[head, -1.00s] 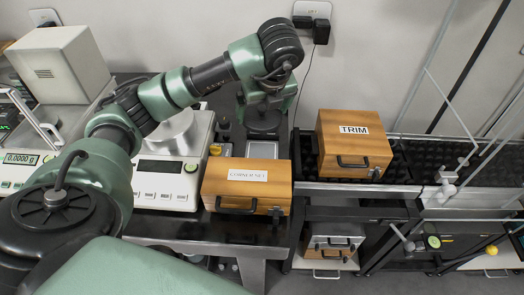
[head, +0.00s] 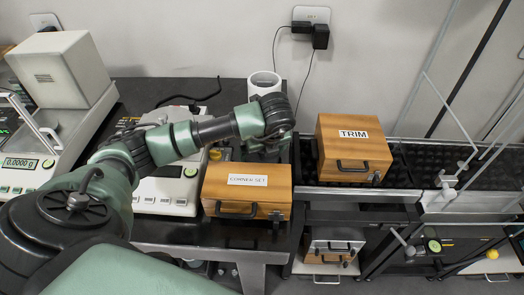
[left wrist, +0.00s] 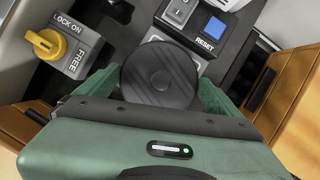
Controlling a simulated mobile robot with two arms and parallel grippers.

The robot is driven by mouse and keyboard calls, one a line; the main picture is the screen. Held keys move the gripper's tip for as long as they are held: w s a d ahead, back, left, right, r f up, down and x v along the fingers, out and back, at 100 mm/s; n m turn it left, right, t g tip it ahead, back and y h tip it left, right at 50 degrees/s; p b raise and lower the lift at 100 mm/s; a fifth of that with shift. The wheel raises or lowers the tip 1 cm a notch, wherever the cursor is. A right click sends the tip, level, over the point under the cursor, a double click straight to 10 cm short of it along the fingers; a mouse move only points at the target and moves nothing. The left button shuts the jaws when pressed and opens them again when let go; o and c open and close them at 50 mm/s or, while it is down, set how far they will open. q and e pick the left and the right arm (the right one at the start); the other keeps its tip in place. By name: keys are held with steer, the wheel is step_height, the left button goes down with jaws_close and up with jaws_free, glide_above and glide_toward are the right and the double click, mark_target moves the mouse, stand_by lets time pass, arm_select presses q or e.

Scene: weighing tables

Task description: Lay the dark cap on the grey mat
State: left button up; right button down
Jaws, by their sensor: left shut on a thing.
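The dark cap (left wrist: 160,76) is a round, ridged black disc between the fingers of my left gripper in the left wrist view. My left gripper (head: 268,150) is shut on it and sits low behind the CORNER SET box, which hides the fingertips and cap in the head view. A pale grey edge (left wrist: 154,38) beside the cap may be the grey mat; most of it is covered by the cap and gripper. I cannot tell whether the cap touches it. My right gripper is not in view.
The wooden CORNER SET box (head: 246,188) stands just in front of my gripper. The TRIM box (head: 353,148) is to the right. A white cylinder (head: 263,86) stands behind. A balance (head: 166,190) is to the left. A RESET panel (left wrist: 212,35) and yellow knob (left wrist: 47,43) are close by.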

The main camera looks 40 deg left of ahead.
arm_select(q)
steer(key=o, duration=1)
steer(key=shift+f, duration=0.1)
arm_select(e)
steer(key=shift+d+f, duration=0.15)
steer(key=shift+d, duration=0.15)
arm_select(q)
steer(key=shift+r, duration=0.3)
steer(key=shift+s+d+r, duration=0.1)
steer(key=shift+d+r, duration=0.1)
steer(key=shift+r, duration=0.15)
steer(key=p+v, duration=0.1)
steer(key=v, duration=1)
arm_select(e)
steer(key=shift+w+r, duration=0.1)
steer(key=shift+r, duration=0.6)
